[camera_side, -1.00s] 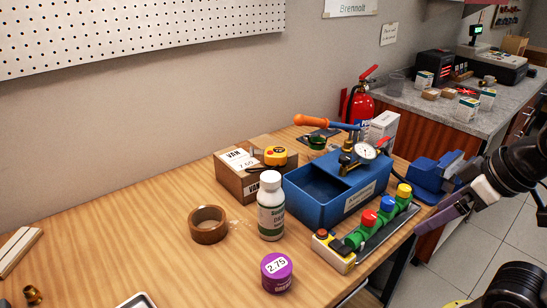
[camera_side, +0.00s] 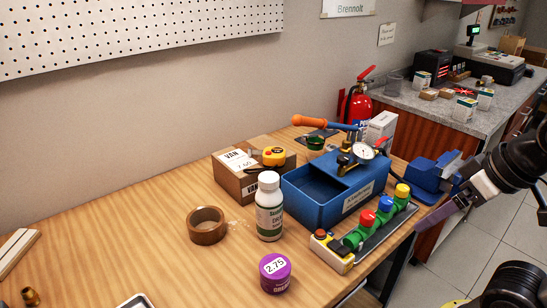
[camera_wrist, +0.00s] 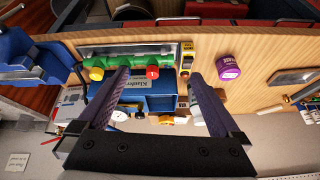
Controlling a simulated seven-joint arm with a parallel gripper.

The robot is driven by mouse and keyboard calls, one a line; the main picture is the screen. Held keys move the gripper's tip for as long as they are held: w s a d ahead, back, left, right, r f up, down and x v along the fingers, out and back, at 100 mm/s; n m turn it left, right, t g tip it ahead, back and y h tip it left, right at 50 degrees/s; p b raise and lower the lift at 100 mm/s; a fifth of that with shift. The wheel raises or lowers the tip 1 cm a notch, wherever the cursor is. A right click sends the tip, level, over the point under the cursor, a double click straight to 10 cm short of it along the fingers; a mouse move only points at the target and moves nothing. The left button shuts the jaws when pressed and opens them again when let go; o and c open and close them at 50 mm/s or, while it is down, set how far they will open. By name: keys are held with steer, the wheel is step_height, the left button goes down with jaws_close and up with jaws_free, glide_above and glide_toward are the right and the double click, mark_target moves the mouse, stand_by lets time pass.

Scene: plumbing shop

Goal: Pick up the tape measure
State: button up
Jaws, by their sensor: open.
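The tape measure (camera_side: 274,156) is yellow-orange and black. In the side view it rests on top of a cardboard box (camera_side: 238,185), behind the white bottle (camera_side: 269,207) and left of the blue toolbox (camera_side: 310,204). My gripper (camera_side: 430,224) is at the right of that view, well apart from the tape measure, beyond the row of valves. In the wrist view my gripper (camera_wrist: 160,73) shows two spread fingers with nothing held between them. A small orange patch lies low between the fingers there; I cannot tell whether it is the tape measure.
The blue toolbox, with a pressure gauge (camera_side: 364,152), and the valve row (camera_side: 367,218) stand between my gripper and the tape measure. A brown tape roll (camera_side: 206,226) and purple jar (camera_side: 275,273) lie nearer the front. A blue vise (camera_side: 432,176) is at the right. The left tabletop is largely clear.

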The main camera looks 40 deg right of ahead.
steer(key=w+d+r+m+h, duration=0.1)
steer(key=w+r+m, duration=0.5)
steer(key=w+r, duration=1.05)
steer(key=m+g+h, duration=0.1)
steer(key=m+g, duration=0.1)
steer(key=g, duration=0.1)
glide_above(274, 152)
steer(key=s+a, duration=0.1)
steer(key=f, duration=1.8)
steer(key=shift+s+a+f, duration=0.15)
steer(key=shift+a+f, duration=0.05)
steer(key=shift+f, duration=0.05)
steer(key=shift+x, duration=3.25)
steer(key=shift+d, duration=0.1)
